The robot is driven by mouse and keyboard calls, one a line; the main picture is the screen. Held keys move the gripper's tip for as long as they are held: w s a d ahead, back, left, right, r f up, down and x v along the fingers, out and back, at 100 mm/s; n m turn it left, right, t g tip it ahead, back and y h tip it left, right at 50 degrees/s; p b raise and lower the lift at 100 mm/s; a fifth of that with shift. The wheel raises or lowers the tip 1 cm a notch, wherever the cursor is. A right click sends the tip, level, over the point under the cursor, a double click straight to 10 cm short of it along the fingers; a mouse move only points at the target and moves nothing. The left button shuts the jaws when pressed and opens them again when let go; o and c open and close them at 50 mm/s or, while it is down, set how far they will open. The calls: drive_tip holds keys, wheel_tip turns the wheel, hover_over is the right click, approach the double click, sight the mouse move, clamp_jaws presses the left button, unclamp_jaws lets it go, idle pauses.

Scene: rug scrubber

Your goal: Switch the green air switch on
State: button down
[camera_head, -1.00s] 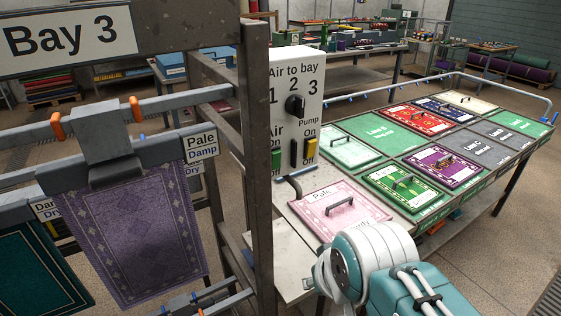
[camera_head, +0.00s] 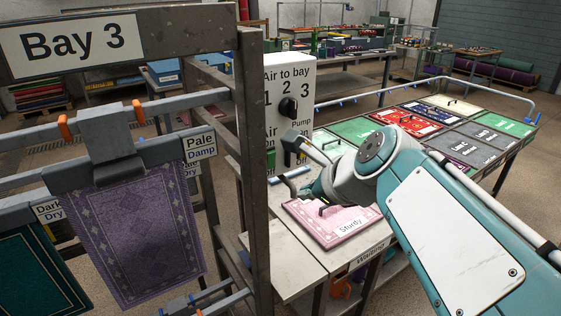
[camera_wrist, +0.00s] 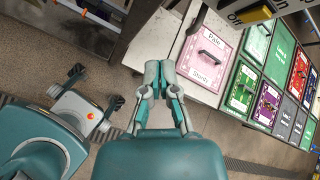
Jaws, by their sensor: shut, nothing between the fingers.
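The white control panel (camera_head: 287,72) stands behind the rack post, with a black bay dial (camera_head: 288,108) above two switches. The green air switch (camera_head: 271,160) is at the panel's lower left, partly tucked behind the post; its setting is too small to tell. The pump switch (camera_head: 301,158) is to its right, partly covered by my arm. My gripper (camera_wrist: 161,72) is shut and empty in the wrist view, apart from everything, with the table's edge below it. In that view the panel's yellow pump switch (camera_wrist: 254,13) shows at the top right; the green switch is out of view.
A pink rug board (camera_head: 325,222) with a handle lies on the table below the panel. Several coloured boards lie further right. The rack post (camera_head: 252,190) stands close left of the panel, and a purple rug (camera_head: 135,235) hangs from the rack.

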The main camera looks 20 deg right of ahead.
drive_tip(key=r+m, duration=0.1)
drive_tip(key=m, duration=0.1)
drive_tip(key=w+d+r+m+t, duration=0.1)
drive_tip(key=m, duration=0.2)
drive_tip(key=w+d+r+m, duration=0.1)
drive_tip(key=m, duration=0.1)
drive_tip(key=shift+w+d+r+t, duration=0.1)
drive_tip(key=shift+w+r+t, duration=0.1)
drive_tip(key=shift+t, duration=0.1)
approach(271, 161)
drive_tip(key=x, duration=0.6)
drive_tip(key=shift+s+f, duration=0.1)
drive_tip(key=shift+f, duration=0.3)
drive_tip(key=shift+w+r, duration=0.1)
drive_tip(key=shift+w, duration=0.35)
